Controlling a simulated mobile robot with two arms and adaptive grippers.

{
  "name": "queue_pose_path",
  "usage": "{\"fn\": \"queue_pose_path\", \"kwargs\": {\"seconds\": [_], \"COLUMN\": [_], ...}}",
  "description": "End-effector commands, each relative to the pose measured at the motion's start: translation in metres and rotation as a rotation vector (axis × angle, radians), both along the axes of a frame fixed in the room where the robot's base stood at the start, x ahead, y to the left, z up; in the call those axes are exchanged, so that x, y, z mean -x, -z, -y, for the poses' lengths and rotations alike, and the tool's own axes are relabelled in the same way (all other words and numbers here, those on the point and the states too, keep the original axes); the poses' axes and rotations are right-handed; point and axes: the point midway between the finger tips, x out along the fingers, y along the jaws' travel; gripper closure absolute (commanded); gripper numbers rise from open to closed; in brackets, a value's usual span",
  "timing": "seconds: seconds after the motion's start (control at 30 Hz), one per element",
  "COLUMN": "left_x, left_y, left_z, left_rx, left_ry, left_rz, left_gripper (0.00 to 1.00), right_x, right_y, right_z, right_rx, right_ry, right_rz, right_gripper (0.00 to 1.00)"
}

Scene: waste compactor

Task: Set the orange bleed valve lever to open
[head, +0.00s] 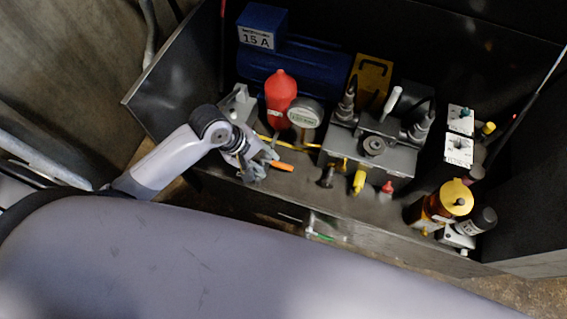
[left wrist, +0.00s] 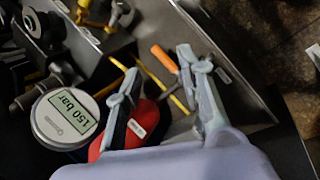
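The orange bleed valve lever (head: 283,166) sticks out to the right near the front of the compartment, just past my left gripper (head: 261,162). In the left wrist view the orange lever (left wrist: 163,59) shows between the two spread fingers of my left gripper (left wrist: 160,65), a little beyond the tips. The fingers are open and empty; I cannot tell whether either touches the lever. The valve body is mostly hidden by the gripper in the head view. My right gripper is not in view.
A red accumulator (head: 280,98) and a round gauge (head: 306,113), reading 150 bar in the wrist view, stand behind the lever. A grey valve block (head: 372,150) with yellow and red fittings is to the right. A blue motor (head: 300,68) is at the back.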

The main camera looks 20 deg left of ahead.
Motion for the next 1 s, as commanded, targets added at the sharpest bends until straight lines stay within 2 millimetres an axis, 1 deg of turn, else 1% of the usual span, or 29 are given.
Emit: {"fn": "queue_pose_path", "kwargs": {"seconds": [0.03,0.1,0.2,0.3,0.37,0.47,0.57,0.67,1.0], "left_x": [-0.012,-0.023,-0.035,-0.041,-0.043,-0.045,-0.046,-0.050,-0.062], "left_y": [-0.001,-0.001,-0.003,-0.005,-0.004,0.002,0.015,0.033,0.102], "left_z": [-0.010,-0.019,-0.030,-0.036,-0.038,-0.035,-0.030,-0.022,0.008], "left_rx": [0.023,0.064,0.108,0.134,0.142,0.147,0.147,0.146,0.145], "left_ry": [-0.102,-0.242,-0.400,-0.495,-0.523,-0.538,-0.536,-0.536,-0.534], "left_rz": [-0.051,-0.124,-0.202,-0.250,-0.263,-0.271,-0.272,-0.271,-0.269], "left_gripper": [0.65,0.65,0.65,0.65,0.65,0.65,0.65,0.65,0.65], "right_x": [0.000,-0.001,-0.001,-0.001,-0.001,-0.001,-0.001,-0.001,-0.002], "right_y": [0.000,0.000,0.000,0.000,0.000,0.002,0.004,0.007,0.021], "right_z": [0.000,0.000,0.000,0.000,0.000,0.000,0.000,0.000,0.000], "right_rx": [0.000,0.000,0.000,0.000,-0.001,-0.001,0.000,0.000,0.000], "right_ry": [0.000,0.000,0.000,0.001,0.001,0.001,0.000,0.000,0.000], "right_rz": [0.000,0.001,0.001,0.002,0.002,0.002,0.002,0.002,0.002], "right_gripper": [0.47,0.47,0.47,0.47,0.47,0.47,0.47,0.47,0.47]}}
